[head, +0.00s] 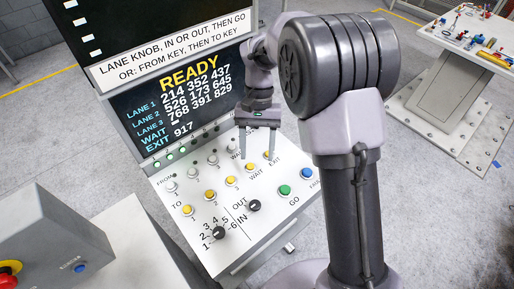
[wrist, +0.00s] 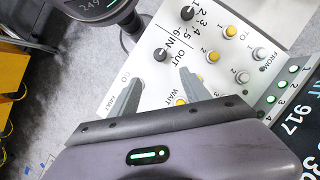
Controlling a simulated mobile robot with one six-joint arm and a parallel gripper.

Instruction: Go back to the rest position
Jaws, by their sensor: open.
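My gripper (head: 257,150) is open and empty above the right part of the white control panel (head: 222,262), near the WAIT and EXIT keys. In the wrist view its two fingers (wrist: 160,82) stand apart over the panel, with nothing between them but panel surface. The panel has a lane knob (head: 218,232), an in-out knob (head: 253,205), a green GO button (head: 285,190), a blue button (head: 306,173) and rows of white and yellow keys. The display (head: 190,92) reads READY, with numbers for several lanes. My arm hides part of the display and the panel's upper right.
A grey box (head: 45,235) with a red and yellow button (head: 10,268) stands at the lower left. A white table (head: 428,28) with small coloured parts is at the upper right. Grey floor (head: 455,200) is open on the right.

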